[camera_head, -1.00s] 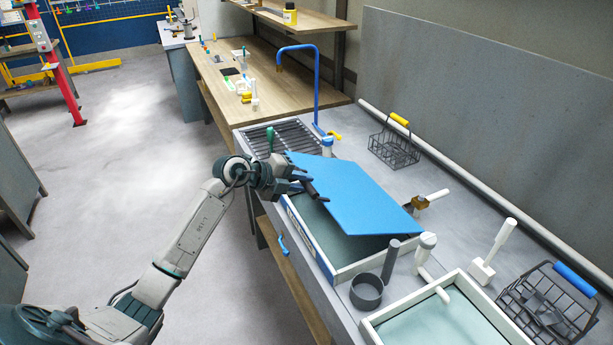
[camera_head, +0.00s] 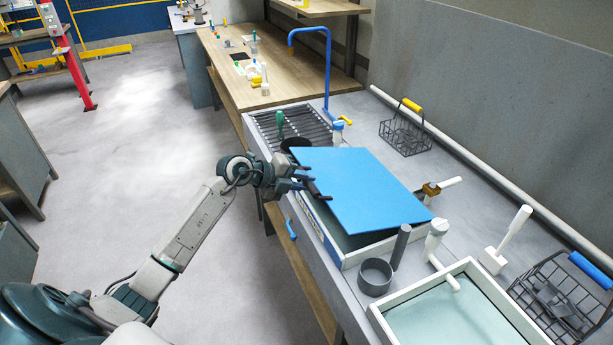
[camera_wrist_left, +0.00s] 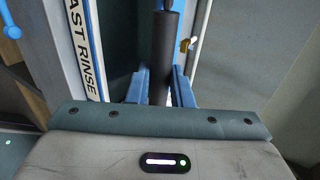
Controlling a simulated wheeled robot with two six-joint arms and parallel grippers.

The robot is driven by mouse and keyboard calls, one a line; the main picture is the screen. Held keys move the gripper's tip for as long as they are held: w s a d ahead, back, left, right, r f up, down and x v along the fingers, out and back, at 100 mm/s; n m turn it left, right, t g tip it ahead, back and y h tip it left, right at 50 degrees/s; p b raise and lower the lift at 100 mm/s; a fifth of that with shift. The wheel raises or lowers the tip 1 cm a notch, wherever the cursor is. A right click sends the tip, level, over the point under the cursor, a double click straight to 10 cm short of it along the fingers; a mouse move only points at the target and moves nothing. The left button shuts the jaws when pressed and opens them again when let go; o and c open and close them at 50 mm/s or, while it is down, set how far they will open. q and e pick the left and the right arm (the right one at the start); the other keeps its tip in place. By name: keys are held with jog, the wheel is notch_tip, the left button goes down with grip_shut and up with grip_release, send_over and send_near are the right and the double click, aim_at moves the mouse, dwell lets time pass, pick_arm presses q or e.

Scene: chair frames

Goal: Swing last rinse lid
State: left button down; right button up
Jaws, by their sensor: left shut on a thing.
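The blue lid (camera_head: 365,190) lies slanted over the last rinse tank (camera_head: 388,245), with a gap to the greenish inside at its near end. My left gripper (camera_head: 309,186) is at the lid's left edge, shut on the dark bar handle. In the left wrist view the dark handle (camera_wrist_left: 165,55) stands between the two blue fingers, beside the tank wall lettered "AST RINSE" (camera_wrist_left: 87,45). The lid's far edge is partly hidden from the wrist. My right gripper is not in view.
An open white-rimmed tank (camera_head: 397,325) stands nearest, with a grey ring cup (camera_head: 375,278) beside it. Wire baskets (camera_head: 405,134) and (camera_head: 555,295) sit on the bench. A blue tap (camera_head: 327,65) rises behind the drain grate. The floor at left is clear.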

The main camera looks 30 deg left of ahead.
pick_arm(q)
jog(key=f, duration=0.2)
jog(key=f+b, duration=0.1)
jog(key=shift+s+a+f, duration=0.3)
jog(key=shift+s+a, duration=0.05)
jog(key=c, duration=1.2)
grip_release()
jog(key=shift+s+a, duration=0.1)
jog(key=b+v, duration=0.2)
jog(key=v, duration=0.8)
jog(key=shift+s+a+r+b, duration=0.15)
jog(key=shift+a+b, duration=0.05)
jog(key=shift+b, duration=0.2)
